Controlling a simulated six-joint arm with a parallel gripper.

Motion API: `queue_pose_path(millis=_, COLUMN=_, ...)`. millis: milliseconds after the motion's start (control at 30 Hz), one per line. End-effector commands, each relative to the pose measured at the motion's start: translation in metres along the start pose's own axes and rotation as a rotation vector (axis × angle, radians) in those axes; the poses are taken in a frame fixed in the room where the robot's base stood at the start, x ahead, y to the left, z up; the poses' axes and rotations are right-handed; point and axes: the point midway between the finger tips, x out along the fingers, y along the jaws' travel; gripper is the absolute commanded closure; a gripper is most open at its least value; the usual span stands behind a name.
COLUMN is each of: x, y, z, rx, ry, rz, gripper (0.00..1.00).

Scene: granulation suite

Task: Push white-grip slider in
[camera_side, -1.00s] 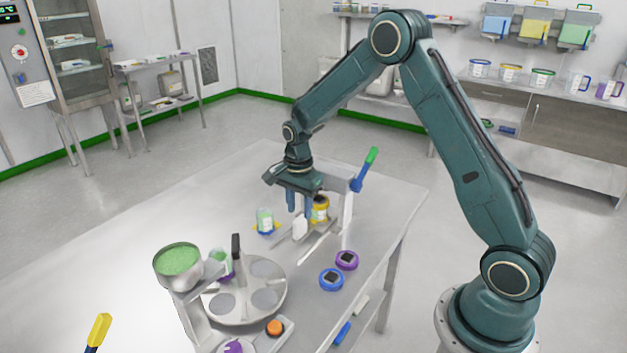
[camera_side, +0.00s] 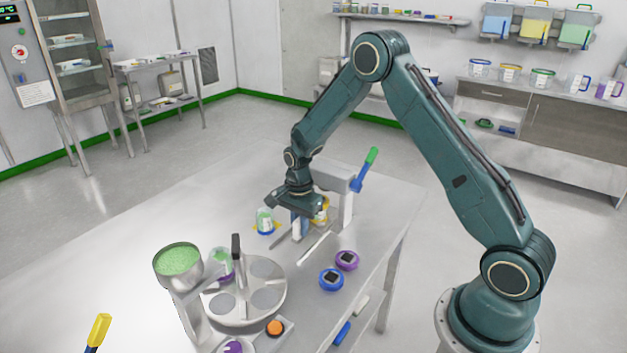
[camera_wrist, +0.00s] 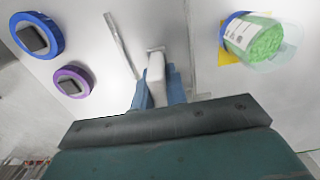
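The white-grip slider (camera_wrist: 155,68) has a pale upright grip, seen in the wrist view between my two blue fingers. My gripper (camera_wrist: 158,85) is lowered around it, one finger close against each side, and looks shut on it. In the side view my gripper (camera_side: 299,228) is down at table level, and the white grip (camera_side: 297,231) shows only partly between the fingers. A narrow metal rail (camera_wrist: 122,45) lies left of the grip in the wrist view. The slider's lower part and far end are mostly hidden.
A clear cup of green granules (camera_side: 265,222) stands close to the gripper; a yellow container (camera_side: 322,212) is behind it. A press with a green-tipped lever (camera_side: 366,170) stands behind right. Blue (camera_side: 331,279) and purple (camera_side: 346,260) round pieces and a turntable (camera_side: 245,313) are nearer the front.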

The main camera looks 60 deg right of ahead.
Motion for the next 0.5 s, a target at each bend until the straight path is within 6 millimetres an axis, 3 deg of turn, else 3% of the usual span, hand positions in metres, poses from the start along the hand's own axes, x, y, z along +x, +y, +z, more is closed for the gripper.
queue_pose_path(millis=300, x=0.0, y=0.0, z=-0.002, rx=0.001, ry=0.0, rz=0.0, gripper=1.0)
queue_pose_path(millis=500, x=0.0, y=-0.001, z=-0.025, rx=0.005, ry=0.0, rz=-0.001, gripper=1.0)
